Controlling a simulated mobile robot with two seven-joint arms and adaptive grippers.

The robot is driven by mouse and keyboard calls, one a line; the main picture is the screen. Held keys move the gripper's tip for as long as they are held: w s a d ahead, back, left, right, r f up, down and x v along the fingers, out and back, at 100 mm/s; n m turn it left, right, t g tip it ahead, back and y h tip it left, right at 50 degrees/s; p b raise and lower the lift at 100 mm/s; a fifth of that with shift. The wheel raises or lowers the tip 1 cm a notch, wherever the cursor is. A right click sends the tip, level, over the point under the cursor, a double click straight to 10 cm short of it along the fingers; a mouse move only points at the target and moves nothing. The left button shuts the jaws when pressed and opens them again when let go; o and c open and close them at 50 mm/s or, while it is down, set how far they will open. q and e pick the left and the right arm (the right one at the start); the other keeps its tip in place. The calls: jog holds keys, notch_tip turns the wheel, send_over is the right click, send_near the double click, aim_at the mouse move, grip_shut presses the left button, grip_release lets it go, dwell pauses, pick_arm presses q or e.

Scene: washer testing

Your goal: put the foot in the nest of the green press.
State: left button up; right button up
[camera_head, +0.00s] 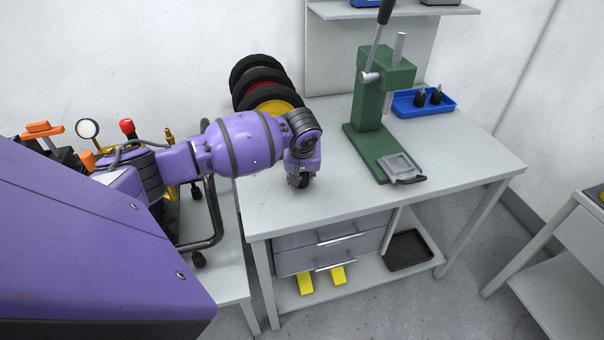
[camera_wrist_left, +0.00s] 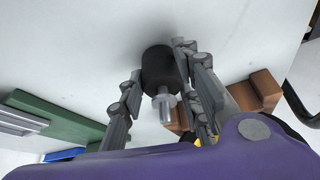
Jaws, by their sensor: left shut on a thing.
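The foot (camera_wrist_left: 160,66) is a black round body with a metal stud. In the left wrist view it sits between the two fingers of my left gripper (camera_wrist_left: 158,88), which is shut on it; its stud points back toward the wrist. In the head view my left gripper (camera_head: 302,181) points down over the bench, left of the green press (camera_head: 370,112), and mostly hides the foot. The press's nest (camera_head: 400,163) is a grey square frame at the front of the green base, apart from the gripper. The press base also shows at the left wrist view's left edge (camera_wrist_left: 62,118). My right gripper is out of view.
A blue tray (camera_head: 448,106) with two black feet (camera_head: 428,97) stands behind the press, to the right. Several reels (camera_head: 265,85) stand at the back left of the bench. A black lever (camera_head: 382,15) rises above the press. The bench between gripper and nest is clear.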

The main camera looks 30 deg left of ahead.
pick_arm(q)
jog(key=o, duration=1.2)
jog(key=shift+f, duration=0.1)
